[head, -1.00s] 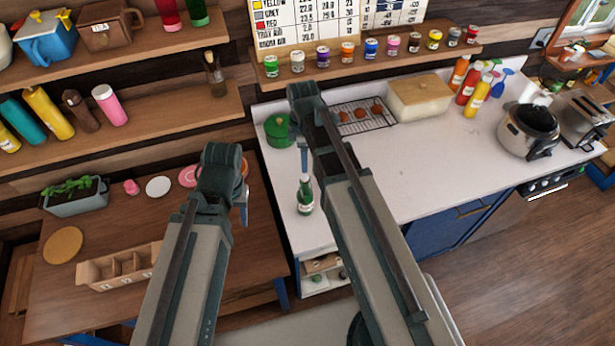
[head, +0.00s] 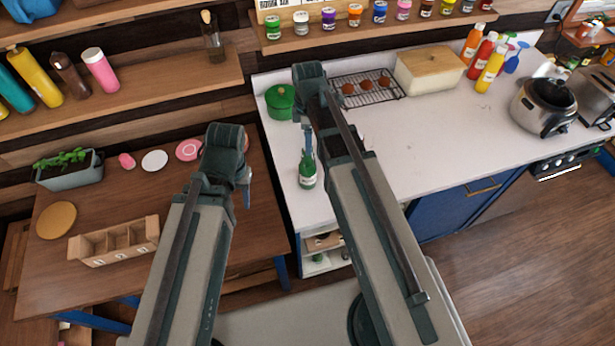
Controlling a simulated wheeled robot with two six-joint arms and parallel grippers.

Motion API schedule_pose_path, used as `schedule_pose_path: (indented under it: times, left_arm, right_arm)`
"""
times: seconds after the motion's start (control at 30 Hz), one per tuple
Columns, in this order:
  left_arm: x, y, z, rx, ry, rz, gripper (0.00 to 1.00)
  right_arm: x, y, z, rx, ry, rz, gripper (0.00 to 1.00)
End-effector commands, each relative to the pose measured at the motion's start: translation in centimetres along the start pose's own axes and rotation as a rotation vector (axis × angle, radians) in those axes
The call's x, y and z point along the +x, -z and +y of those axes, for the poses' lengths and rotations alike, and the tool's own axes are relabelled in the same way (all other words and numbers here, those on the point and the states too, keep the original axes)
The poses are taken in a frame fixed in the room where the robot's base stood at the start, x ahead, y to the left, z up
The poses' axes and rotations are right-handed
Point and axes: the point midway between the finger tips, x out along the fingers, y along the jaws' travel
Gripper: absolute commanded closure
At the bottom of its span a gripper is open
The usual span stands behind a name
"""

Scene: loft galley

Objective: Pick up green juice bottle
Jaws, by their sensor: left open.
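The green juice bottle (head: 307,174) stands upright near the left end of the white counter, with a pale label low on its body. My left gripper (head: 247,186) shows only in part beside the end of its arm, over the right side of the wooden table. It is open and apart from the bottle, to its left. My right gripper (head: 307,139) shows as a thin grey-blue piece below its arm's end, just above the bottle in the picture. Its arm hides most of it, so I cannot tell its jaw state or whether it touches the bottle.
A green pot (head: 280,103), a rack with brown round items (head: 372,88) and a bread box (head: 430,70) stand at the counter's back. Sauce bottles (head: 490,72) and a cooker (head: 541,107) stand right. The counter's middle is clear. A wooden divided box (head: 115,243) sits on the table.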

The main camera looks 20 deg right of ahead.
Motion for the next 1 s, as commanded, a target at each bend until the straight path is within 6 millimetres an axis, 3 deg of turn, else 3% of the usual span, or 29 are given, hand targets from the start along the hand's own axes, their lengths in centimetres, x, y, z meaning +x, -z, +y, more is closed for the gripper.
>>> schedule_pose_path:
  times: [0.03,0.37,0.8,1.0]
  left_arm:
    - [0.9,0.1,0.1,-0.001,0.0,0.0,0.5]
    - [1.3,0.1,0.1,-0.002,0.0,0.001,0.5]
    - [6.0,0.4,0.6,-0.002,0.0,0.002,0.5]
    - [6.0,0.4,0.6,-0.001,0.001,0.002,0.5]
  right_arm:
    - [0.9,0.0,0.0,0.0,0.0,0.0,0.26]
    - [1.3,0.0,-0.1,0.0,0.0,0.0,0.26]
    - [6.1,0.1,-0.8,0.0,0.0,0.0,0.26]
    - [6.0,0.1,-0.8,0.0,0.0,0.0,0.26]
